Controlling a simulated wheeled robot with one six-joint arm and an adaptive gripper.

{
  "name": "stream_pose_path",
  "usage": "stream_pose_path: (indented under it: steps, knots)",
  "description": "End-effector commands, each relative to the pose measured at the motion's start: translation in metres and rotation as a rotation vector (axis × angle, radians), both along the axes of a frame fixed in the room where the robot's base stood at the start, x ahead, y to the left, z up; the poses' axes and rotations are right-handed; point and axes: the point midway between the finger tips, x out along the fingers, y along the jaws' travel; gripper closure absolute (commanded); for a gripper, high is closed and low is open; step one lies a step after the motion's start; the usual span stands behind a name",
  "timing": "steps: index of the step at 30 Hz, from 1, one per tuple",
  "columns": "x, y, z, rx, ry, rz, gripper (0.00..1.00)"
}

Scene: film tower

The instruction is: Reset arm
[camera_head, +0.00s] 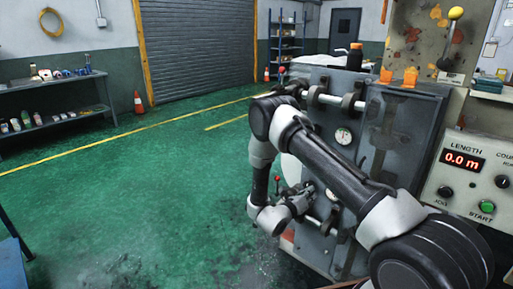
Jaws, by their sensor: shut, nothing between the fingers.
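My arm reaches from the lower right up to its elbow and down to the wrist, in front of the grey machine (410,105). My gripper (308,192) is small in view, low at the machine's left side. It is shut, and I see nothing held in it. It is close to the lower shaft (318,224); I cannot tell whether they touch. A red-knobbed lever (277,179) stands just left of my gripper. The upper shaft (330,99) and a round gauge (343,136) are above it. My arm hides part of the machine front.
A control panel (470,180) reads 0.0 m at the right, with a green button (487,207). A shelf (60,95) and cone (138,103) are at the left. The green floor between is clear.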

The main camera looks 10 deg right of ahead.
Motion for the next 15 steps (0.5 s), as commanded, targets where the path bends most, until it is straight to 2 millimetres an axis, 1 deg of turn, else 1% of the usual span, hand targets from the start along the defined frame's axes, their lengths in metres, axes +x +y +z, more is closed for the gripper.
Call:
stream_pose_path:
  steps: [2,5,7,8,9,10,11,12,14,15]
  knots:
    - [0.000,0.000,-0.003,-0.028,0.061,0.006,1.00]
    - [0.005,0.007,-0.030,-0.046,0.279,0.065,1.00]
    - [0.007,0.018,-0.064,-0.063,0.516,0.184,1.00]
    - [0.005,0.025,-0.081,-0.074,0.630,0.253,1.00]
    - [-0.001,0.035,-0.103,-0.093,0.786,0.358,1.00]
    - [-0.006,0.043,-0.116,-0.109,0.895,0.442,1.00]
    - [-0.009,0.053,-0.124,-0.128,0.988,0.531,1.00]
    - [-0.013,0.068,-0.129,-0.157,1.102,0.657,1.00]
    - [-0.020,0.089,-0.127,-0.212,1.249,0.857,1.00]
    - [-0.026,0.103,-0.120,-0.257,1.333,1.000,1.00]
